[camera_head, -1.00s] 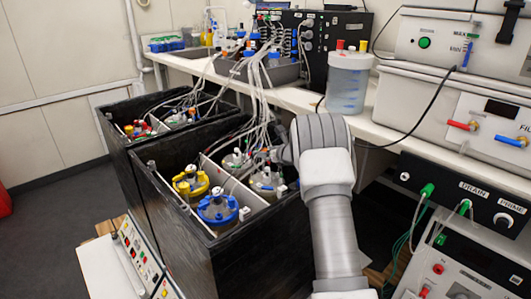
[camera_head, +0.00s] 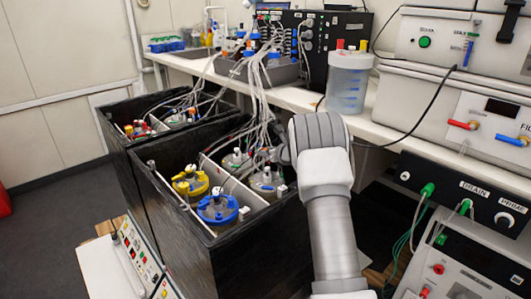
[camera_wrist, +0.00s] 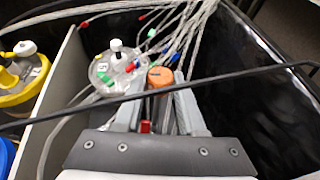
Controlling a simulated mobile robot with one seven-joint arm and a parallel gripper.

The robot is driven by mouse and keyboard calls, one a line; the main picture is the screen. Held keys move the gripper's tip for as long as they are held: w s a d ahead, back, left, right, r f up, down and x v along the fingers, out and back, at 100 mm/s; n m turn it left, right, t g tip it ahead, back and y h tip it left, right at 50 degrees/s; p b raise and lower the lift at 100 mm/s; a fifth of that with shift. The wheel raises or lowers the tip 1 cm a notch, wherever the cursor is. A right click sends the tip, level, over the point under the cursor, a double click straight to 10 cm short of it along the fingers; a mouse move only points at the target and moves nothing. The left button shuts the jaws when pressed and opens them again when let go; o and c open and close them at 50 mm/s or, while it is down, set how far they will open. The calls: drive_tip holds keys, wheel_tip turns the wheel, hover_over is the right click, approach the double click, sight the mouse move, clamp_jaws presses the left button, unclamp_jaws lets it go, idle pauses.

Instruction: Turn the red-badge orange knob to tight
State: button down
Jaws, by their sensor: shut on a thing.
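In the wrist view, an orange knob (camera_wrist: 160,75) tops a post, with a small red badge (camera_wrist: 146,127) lower down between my fingers. My gripper (camera_wrist: 164,92) is shut on this knob, one finger on each side. How far the knob is turned cannot be told. In the head view, my arm's end reaches over the right part of the near black bin (camera_head: 262,238), and the arm and tubes hide the knob and fingertips.
A clear-lidded vessel (camera_wrist: 112,70) stands just left of the knob, and a yellow-ringed one (camera_wrist: 22,78) lies beyond a pale divider (camera_wrist: 60,85). A dark cable (camera_wrist: 240,82) crosses the view near my fingers. Bundled tubes (camera_head: 258,95) rise behind. The bin's right side looks empty.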

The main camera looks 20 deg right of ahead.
drive_tip(key=shift+a+f+b, duration=0.1)
drive_tip(key=shift+f+b, duration=0.1)
drive_tip(key=shift+b, duration=0.15)
drive_tip(key=shift+a+m+h+b, duration=0.15)
drive_tip(key=shift+m+h+b, duration=0.6)
drive_tip(key=shift+b, duration=0.2)
drive_tip(key=shift+a+m+h+b, duration=0.15)
drive_tip(key=shift+m+h+b, duration=0.4)
drive_tip(key=shift+h+b, duration=0.2)
drive_tip(key=m+g+h, duration=0.1)
drive_tip(key=m+h, duration=0.2)
drive_tip(key=m+g+h+p, duration=0.1)
drive_tip(key=m+h, duration=0.2)
drive_tip(key=m+g+h+p, duration=0.1)
drive_tip(key=m+g+h, duration=0.1)
drive_tip(key=m+h, duration=0.1)
drive_tip(key=shift+w+a+r+h, duration=0.3)
drive_tip(key=shift+a+r, duration=0.1)
drive_tip(key=m+g+h+p, duration=0.1)
drive_tip(key=m+g+p, duration=0.1)
drive_tip(key=p, duration=0.1)
drive_tip(key=shift+w+m+h, duration=0.1)
drive_tip(key=shift+m+h, duration=0.2)
drive_tip(key=shift+h, duration=0.1)
drive_tip(key=shift+f+g+p, duration=0.1)
drive_tip(key=shift+g+p, duration=0.4)
drive_tip(key=shift+f+m+g+h+p, duration=0.15)
drive_tip(key=shift+m+g+h+p, duration=0.25)
drive_tip(key=shift+m+g+p, duration=0.3)
